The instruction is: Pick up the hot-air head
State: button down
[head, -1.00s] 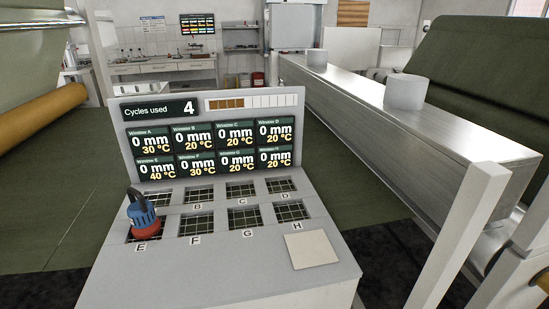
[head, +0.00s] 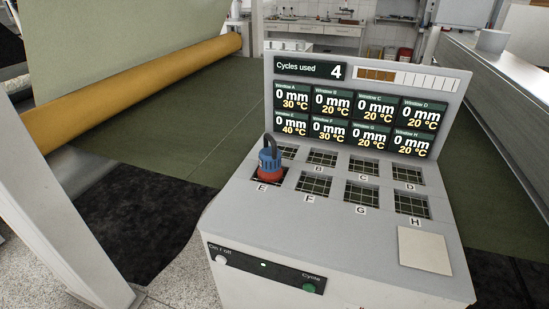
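The hot-air head (head: 269,165) is a blue body with a red base and a dark looped handle on top. It stands upright on window E (head: 262,183) of the grey test console (head: 330,230), at the left of the grid of windows. It partly hides the window behind it. The console's screen (head: 362,105) reads "Cycles used 4", with window E at 40 °C, A and F at 30 °C and the others at 20 °C; all read 0 mm. My gripper is not in view.
A pale square pad (head: 424,248) lies on the console's right front. The front panel has an on/off button (head: 221,259) and a green cycle button (head: 309,288). A white post (head: 70,215) and a yellow roller (head: 140,85) stand left. A metal beam (head: 510,100) runs along the right.

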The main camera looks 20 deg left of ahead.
aim_at(270, 170)
jog(key=u, duration=1.05)
jog(key=i+l+u, duration=0.1)
jog(key=l+u, duration=0.65)
jog(key=l, duration=0.2)
jog(key=l+u, duration=0.4)
jog(key=l, duration=0.05)
